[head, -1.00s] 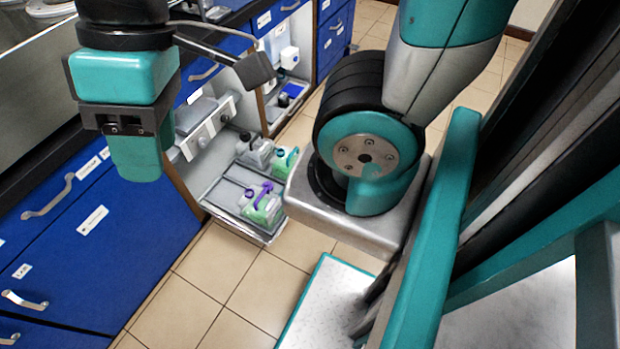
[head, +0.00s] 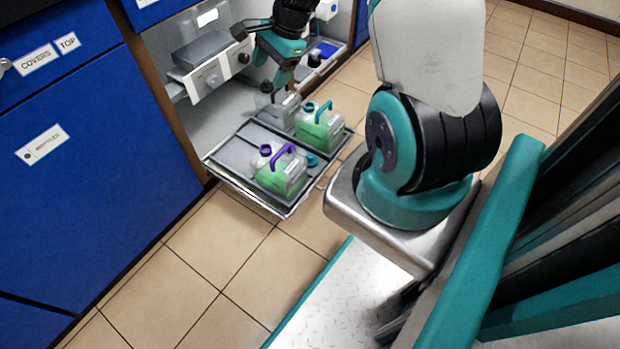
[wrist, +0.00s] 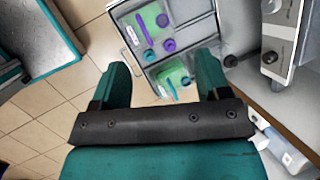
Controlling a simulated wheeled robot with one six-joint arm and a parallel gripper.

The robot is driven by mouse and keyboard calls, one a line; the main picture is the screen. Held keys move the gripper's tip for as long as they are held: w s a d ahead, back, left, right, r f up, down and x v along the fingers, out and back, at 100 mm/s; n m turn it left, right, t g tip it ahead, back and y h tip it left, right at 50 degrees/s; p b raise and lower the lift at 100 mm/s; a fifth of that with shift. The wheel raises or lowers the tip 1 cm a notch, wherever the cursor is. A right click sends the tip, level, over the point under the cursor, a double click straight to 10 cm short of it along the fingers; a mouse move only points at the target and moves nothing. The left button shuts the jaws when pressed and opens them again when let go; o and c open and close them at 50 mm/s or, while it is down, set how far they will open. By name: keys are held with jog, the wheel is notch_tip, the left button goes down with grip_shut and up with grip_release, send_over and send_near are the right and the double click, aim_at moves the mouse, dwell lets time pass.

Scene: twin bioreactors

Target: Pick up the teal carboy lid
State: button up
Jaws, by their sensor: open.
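The teal lid (head: 311,160) appears as a small teal disc on the tray, beside the purple-handled carboy (head: 283,175). It also shows in the wrist view (wrist: 149,55), ahead of my fingers and left of centre. The teal-handled carboy (head: 322,128) stands behind it with a teal ring at its neck. My gripper (head: 276,86) hangs above the back of the tray, pointing down near the grey carboy (head: 284,112). My gripper is apart from the lid.
The pulled-out tray (head: 228,161) holds the carboys above the tiled floor. A purple disc (wrist: 169,45) lies near the teal lid. A grey bench unit with a knob (head: 212,78) stands behind the tray. Blue cabinets (head: 90,180) line the left.

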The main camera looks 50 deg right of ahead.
jog(key=s+d+f+m+b, duration=0.1)
jog(key=d+f+m+b, duration=0.25)
jog(key=f, duration=0.45)
jog(key=s+d+f+m+b, duration=0.1)
jog(key=d+f+m+b, duration=0.15)
jog(key=d+f, duration=0.4)
jog(key=m+h+b, duration=0.1)
jog(key=m+b, duration=0.4)
jog(key=m, duration=0.1)
send_near(310, 156)
jog(key=shift+t, duration=0.4)
jog(key=f+b, duration=0.2)
jog(key=b, duration=0.1)
jog(key=a+f+b, duration=0.1)
jog(key=f+b, duration=0.1)
jog(key=b, duration=0.1)
jog(key=shift+w+f+b, duration=0.1)
jog(key=shift+f+b, duration=0.15)
jog(key=shift+b, duration=0.1)
jog(key=b+x, duration=0.1)
jog(key=x, duration=0.1)
jog(key=b+x, duration=0.4)
jog(key=shift+w+d, duration=0.1)
jog(key=shift+w, duration=0.2)
jog(key=shift+r, duration=0.15)
jog(key=shift+c, duration=0.2)
jog(key=c, duration=0.6)
